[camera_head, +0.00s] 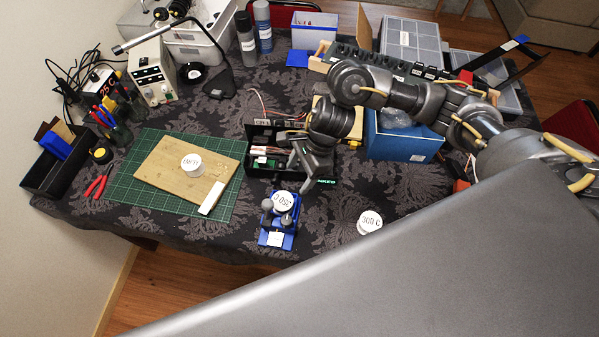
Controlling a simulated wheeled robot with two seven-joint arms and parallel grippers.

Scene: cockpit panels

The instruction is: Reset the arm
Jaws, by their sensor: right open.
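My right arm reaches in from the right over the table, bent at its joints. My right gripper (302,174) is open and hangs above the table by the front edge of a black open box (262,134). I see nothing between its fingers. Just below and to the left of it stands a blue holder (276,238) with a white round lid marked with writing (283,200) on top. My left gripper is not in view.
A wooden board (165,180) on a green cutting mat (140,197) bears a white lid marked EMPTY (192,164). A white lid marked 300 C (370,222) lies at the front. Red pliers (99,184) lie left.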

